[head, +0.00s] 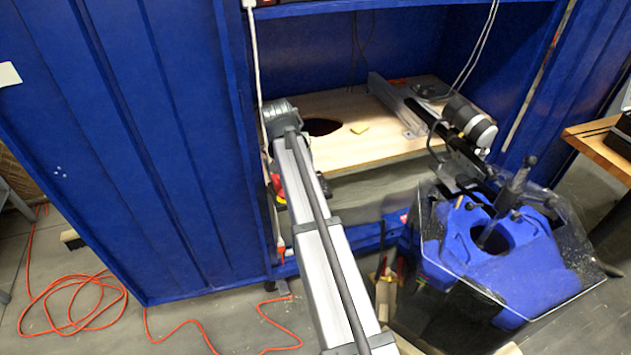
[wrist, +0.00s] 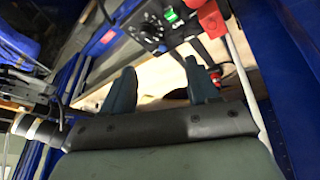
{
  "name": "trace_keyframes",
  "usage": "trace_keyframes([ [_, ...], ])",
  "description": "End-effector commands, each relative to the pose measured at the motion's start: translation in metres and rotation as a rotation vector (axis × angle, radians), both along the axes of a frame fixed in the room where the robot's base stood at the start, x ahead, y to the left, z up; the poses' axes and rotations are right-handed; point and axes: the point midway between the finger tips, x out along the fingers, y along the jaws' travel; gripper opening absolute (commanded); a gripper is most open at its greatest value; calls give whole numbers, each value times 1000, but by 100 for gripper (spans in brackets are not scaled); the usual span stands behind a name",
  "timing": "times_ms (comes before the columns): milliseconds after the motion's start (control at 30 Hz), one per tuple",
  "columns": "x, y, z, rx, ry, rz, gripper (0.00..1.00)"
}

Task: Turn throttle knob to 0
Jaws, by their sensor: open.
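In the wrist view, a black control box (wrist: 155,28) with a dial and a green-lit switch (wrist: 171,15) sits at the top, beyond my fingers. A small dark round knob shows on its face, but its setting is too small to read. My gripper (wrist: 160,78) is open, its two dark fingers apart with nothing between them. It is short of the box and not touching it. In the head view, my arm reaches up to the left side of the blue enclosure. My fingers and the control box are hidden there.
A wooden shelf (head: 375,122) with a dark hole lies inside the blue enclosure (head: 190,180). A rail with a cylindrical motor (head: 470,122) stands on the right, above a blue thruster frame (head: 490,250). A red box (wrist: 211,18) is beside the control box. Orange cable (head: 75,295) lies on the floor.

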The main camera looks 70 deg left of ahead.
Motion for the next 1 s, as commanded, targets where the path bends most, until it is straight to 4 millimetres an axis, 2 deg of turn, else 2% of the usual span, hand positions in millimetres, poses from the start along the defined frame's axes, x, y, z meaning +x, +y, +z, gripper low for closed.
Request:
trace_keyframes([
  [33, 4, 10, 1, 2, 1, -59, 59],
  [100, 8, 11, 1, 8, 4, -149, 59],
  [433, 15, -1, 0, 66, 51, -505, 59],
  [667, 17, 0, -6, 84, 65, -562, 59],
  [833, 24, 4, -25, 84, 65, -561, 59],
  [1000, 34, 10, -53, 82, 65, -560, 59],
])
